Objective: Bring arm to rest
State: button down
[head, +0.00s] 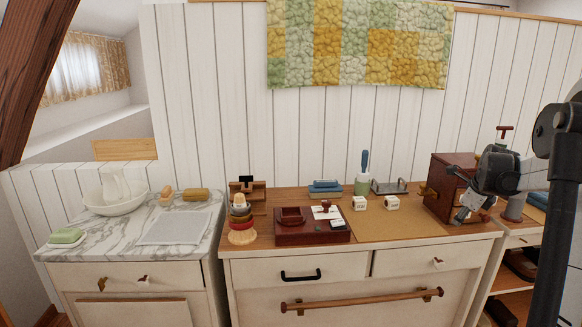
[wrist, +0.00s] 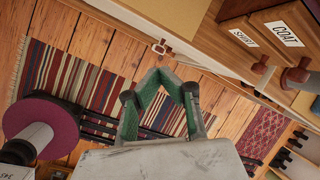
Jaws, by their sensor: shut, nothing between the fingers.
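My gripper (head: 461,214) is at the right in the head view, at the end of my dark arm. It hangs in front of the dark wooden box (head: 445,178), above the right end of the wooden dresser top. Whether it touches the box cannot be told from here. In the wrist view the green fingers of my gripper (wrist: 159,76) meet at their tips with nothing between them. Below them in that view lie the plank floor and a striped rug (wrist: 78,68).
A marble-topped cabinet (head: 118,238) stands left. Labelled drawers (wrist: 252,38) lie close at the wrist view's upper right. Open shelves stand right of the dresser.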

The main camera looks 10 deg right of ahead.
jog(key=s+a+r+n+p, duration=0.1)
jog(key=s+a+r+n, duration=0.3)
jog(key=a, duration=0.6)
jog(key=s+a+r+n+t, duration=0.1)
jog(key=s+a+r+n, duration=0.15)
jog(key=a+n, duration=0.45)
jog(key=s+a+r+n+p, duration=0.1)
jog(key=s+a+r+n, duration=0.2)
jog(key=a, duration=0.9)
jog(key=s+a+f+n+t+p, duration=0.1)
jog(key=s+a+f+n+p, duration=0.1)
jog(key=s+a+n, duration=1.3)
jog(key=s+a+f, duration=0.1)
jog(key=s+a, duration=0.1)
jog(key=s, duration=0.1)
jog(key=shift+a+n+t+y, duration=0.3)
jog(key=shift+n+y, duration=0.1)
jog(key=shift+s, duration=0.1)
